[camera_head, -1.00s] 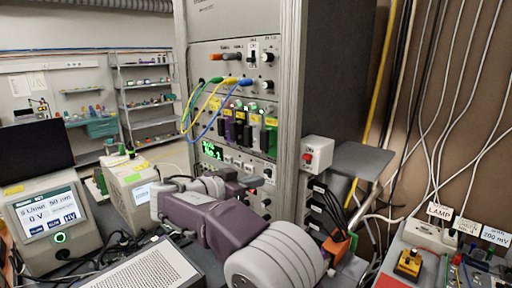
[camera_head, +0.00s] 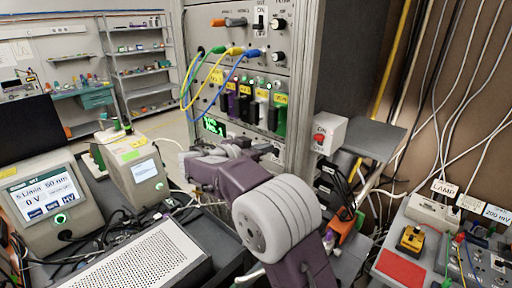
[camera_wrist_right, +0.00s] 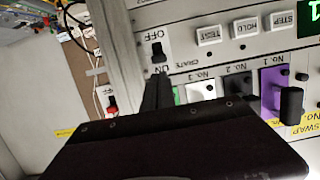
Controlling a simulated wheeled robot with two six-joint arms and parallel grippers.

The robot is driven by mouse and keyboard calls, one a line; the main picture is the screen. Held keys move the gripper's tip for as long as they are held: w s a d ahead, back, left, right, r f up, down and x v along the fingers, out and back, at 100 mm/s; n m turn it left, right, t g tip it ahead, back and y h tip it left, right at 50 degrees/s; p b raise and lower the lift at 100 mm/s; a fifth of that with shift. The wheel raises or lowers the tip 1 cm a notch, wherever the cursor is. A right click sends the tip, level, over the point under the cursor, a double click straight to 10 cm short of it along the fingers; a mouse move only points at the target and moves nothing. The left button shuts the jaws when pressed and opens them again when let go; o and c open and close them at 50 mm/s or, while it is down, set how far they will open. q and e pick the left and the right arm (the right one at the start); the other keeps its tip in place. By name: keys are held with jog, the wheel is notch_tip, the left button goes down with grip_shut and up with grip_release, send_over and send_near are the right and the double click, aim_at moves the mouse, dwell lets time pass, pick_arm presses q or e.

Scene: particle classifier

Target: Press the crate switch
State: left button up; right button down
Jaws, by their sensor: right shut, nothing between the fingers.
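The crate switch (camera_wrist_right: 157,50) is a black switch on the rack panel, marked OFF and ON, and it shows upside down in the right wrist view. My right gripper (camera_wrist_right: 158,93) is shut and empty. Its dark fingertips are just in front of the switch, over its ON end; I cannot tell whether they touch. In the head view my right arm reaches to the lower part of the rack (camera_head: 300,80), and its links hide much of that panel. My left gripper does not show.
Beside the switch are TEST, HOLD and STEP buttons (camera_wrist_right: 246,26) and a row of coloured modules (camera_wrist_right: 275,90). Looped cables (camera_head: 212,85) hang above. A white box with a red button (camera_head: 322,135) sits on the rack's right side. A perforated metal case (camera_head: 140,265) lies in front.

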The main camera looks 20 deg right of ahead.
aim_at(274, 154)
jog(key=shift+x, duration=1.1)
jog(key=shift+w+d+f+p, duration=0.15)
jog(key=shift+w+d+p, duration=0.15)
jog(key=shift+w, duration=0.05)
jog(key=shift+s, duration=0.1)
jog(key=shift+s, duration=0.1)
notch_tip(274, 154, down, 3)
jog(key=b, duration=0.5)
jog(key=shift+f+b, duration=0.1)
jog(key=shift+b, duration=0.2)
